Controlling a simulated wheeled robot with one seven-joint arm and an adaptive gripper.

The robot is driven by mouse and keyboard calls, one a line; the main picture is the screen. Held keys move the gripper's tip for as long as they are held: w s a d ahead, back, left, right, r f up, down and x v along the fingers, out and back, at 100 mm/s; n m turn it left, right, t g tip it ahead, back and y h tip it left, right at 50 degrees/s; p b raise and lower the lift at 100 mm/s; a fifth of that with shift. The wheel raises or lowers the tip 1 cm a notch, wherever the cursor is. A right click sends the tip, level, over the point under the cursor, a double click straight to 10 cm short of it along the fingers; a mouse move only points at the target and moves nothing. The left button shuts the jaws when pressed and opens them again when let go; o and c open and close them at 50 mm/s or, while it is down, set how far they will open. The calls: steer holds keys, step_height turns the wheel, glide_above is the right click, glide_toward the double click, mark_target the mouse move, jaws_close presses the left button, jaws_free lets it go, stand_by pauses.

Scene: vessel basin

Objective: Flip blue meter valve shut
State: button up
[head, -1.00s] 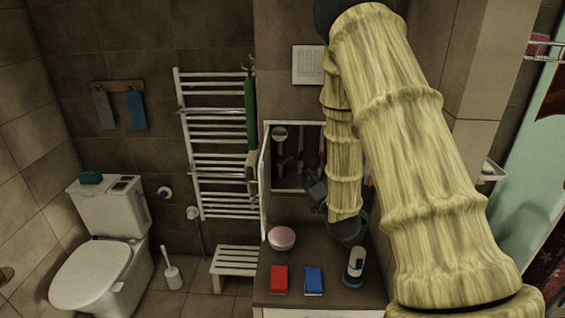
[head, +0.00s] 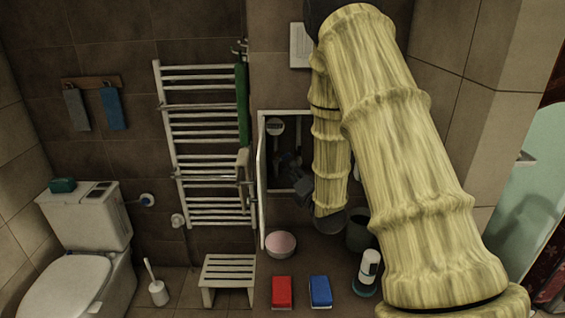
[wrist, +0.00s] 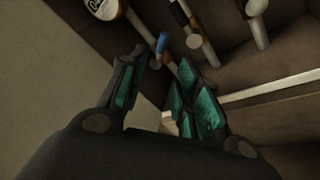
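The blue valve handle (wrist: 162,43) shows in the wrist view on a pipe, just beyond my fingertips. It appears apart from both fingers. A round white meter (wrist: 103,9) sits on the pipe at the upper left; a white round face (head: 275,127) also shows inside the wall cabinet in the head view. My gripper (wrist: 166,76) is open and empty, its teal-padded fingers spread. In the head view my gripper (head: 303,187) is at the cabinet opening, partly hidden by my arm. The blue handle cannot be made out there.
The open cabinet door (head: 262,190) stands left of the opening. Another pipe has a dark handle (wrist: 178,13). Below are a pink bowl (head: 281,244), a red box (head: 282,292), a blue box (head: 320,291) and a dispenser (head: 368,271). A towel rack (head: 203,145) is at left.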

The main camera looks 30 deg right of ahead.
mark_target(282, 159)
steer(key=w+p, duration=0.1)
steer(key=w, duration=0.2)
steer(key=w+d+p, duration=0.1)
steer(key=w, duration=0.2)
steer(key=w+d+p, duration=0.1)
steer(key=w+p, duration=0.1)
steer(key=w, duration=0.1)
steer(key=shift+w+f, duration=0.1)
steer(key=shift+w, duration=0.3)
steer(key=shift+a, duration=0.1)
steer(key=shift+c, duration=0.2)
jaws_close()
